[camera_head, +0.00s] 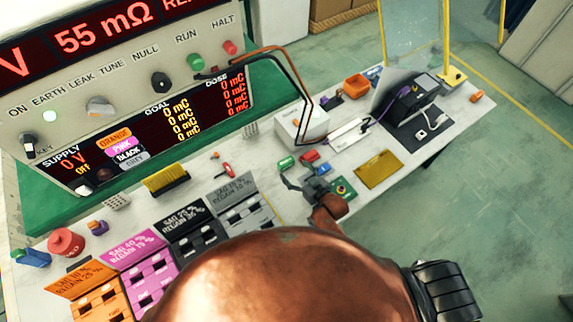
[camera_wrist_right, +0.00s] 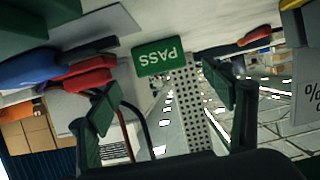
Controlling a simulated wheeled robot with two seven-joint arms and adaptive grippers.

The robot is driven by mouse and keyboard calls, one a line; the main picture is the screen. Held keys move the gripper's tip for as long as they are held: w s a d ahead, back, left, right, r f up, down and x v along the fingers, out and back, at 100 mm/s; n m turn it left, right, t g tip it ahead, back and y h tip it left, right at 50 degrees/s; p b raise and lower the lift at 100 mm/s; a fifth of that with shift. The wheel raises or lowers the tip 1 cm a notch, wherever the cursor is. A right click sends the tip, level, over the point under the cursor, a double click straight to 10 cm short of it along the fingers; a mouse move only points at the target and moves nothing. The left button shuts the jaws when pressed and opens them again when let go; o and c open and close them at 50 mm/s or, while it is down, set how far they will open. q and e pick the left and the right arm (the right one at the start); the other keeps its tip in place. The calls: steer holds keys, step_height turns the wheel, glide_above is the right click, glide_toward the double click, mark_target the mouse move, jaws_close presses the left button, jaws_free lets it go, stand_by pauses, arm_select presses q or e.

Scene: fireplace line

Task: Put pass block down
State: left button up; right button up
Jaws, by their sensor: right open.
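The pass block is a small green block (camera_head: 286,163) on the white bench in the head view. In the right wrist view its green face with white PASS lettering (camera_wrist_right: 156,57) shows upside down, just beyond the space between the fingertips. My right gripper (camera_head: 305,184) is low over the bench, close to the block on its near side. In the right wrist view my right gripper (camera_wrist_right: 163,96) has its two fingers apart, with no object clearly held. Whether a finger touches the block cannot be told. My left gripper is not in view.
Red (camera_head: 310,156) and blue (camera_head: 323,169) blocks lie just right of the pass block. A red-handled screwdriver (camera_head: 229,170) lies to its left. A white box (camera_head: 301,127) stands behind.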

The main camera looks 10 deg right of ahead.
mark_target(288, 164)
steer(key=x, duration=0.7)
steer(key=shift+w+a, duration=0.2)
steer(key=shift+r, duration=0.1)
steer(key=shift+c, duration=0.6)
steer(key=c, duration=1.3)
steer(key=shift+r, duration=0.1)
